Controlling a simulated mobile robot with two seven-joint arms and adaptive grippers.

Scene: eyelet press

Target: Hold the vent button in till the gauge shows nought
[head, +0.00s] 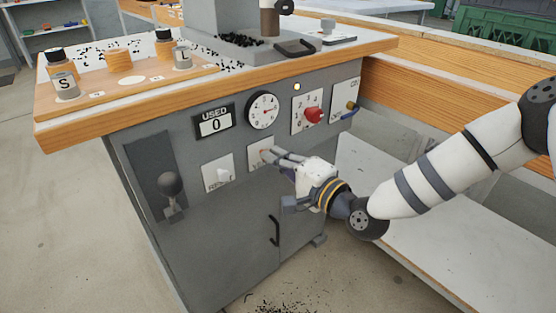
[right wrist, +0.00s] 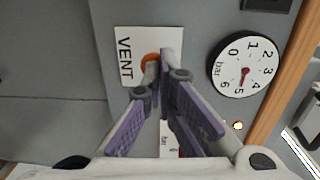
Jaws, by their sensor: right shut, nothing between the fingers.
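The VENT plate (head: 262,157) is on the grey front of the press. Its orange-red button (right wrist: 150,59) shows in the right wrist view, partly covered by my fingertips. My right gripper (head: 269,153) is shut and empty, its tips at the button. I cannot tell whether they touch it or how far in it is. The round white gauge (head: 263,111) is above the plate and also shows in the right wrist view (right wrist: 244,68). Its red needle points near 5 bar. My left gripper is not in view.
Beside the gauge are a USED counter (head: 214,122) reading 0, a lit lamp (head: 297,87) and a red knob (head: 314,115). A white switch (head: 223,174) and a lever (head: 171,187) are to the left. A dark door handle (head: 274,230) is below.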

